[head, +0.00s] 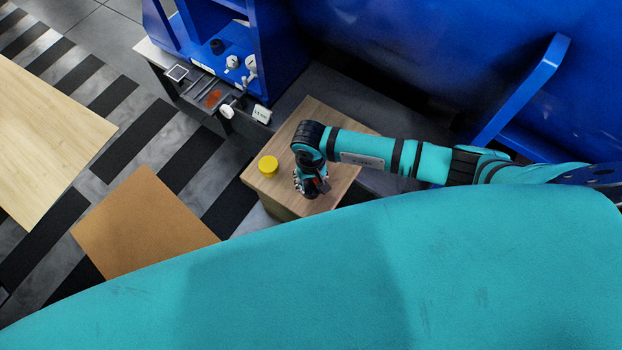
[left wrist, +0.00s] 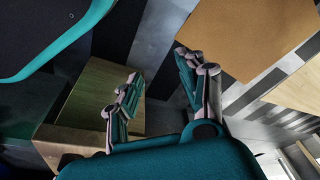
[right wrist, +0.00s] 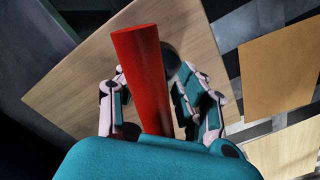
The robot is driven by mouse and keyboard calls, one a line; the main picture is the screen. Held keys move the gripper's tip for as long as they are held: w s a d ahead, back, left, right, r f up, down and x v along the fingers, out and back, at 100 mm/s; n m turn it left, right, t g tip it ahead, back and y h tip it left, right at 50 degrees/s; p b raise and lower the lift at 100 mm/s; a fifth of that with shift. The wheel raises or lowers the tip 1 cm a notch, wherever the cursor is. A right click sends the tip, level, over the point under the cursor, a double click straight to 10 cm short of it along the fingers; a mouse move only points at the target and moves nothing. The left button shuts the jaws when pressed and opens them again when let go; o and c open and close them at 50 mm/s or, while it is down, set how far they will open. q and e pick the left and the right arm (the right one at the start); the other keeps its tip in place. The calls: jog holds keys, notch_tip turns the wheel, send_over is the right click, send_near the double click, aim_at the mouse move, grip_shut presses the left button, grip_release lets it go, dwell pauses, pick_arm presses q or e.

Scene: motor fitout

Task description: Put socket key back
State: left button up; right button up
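The socket key seems to be the red cylinder (right wrist: 147,75) in the right wrist view; its far end is hard to make out. My right gripper (right wrist: 150,90) has a finger on each side of it and appears shut on it.
A yellow round piece (head: 268,166) is on the stand, left of my right gripper. A blue cabinet (head: 275,55) with a work shelf (head: 175,90) holding small parts and white fittings stands behind. A brown board (head: 145,220) and a pale tabletop (head: 45,130) lie left.

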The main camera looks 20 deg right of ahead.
notch_tip(320, 180, up, 12)
jog(key=shift+r+p, duration=0.1)
jog(key=shift+p, duration=0.95)
pick_arm(q)
jog(key=s+f, duration=0.3)
jog(key=f, duration=0.3)
jog(key=shift+a+f, duration=0.25)
jog(key=shift+f, duration=0.05)
jog(key=shift+s, duration=0.1)
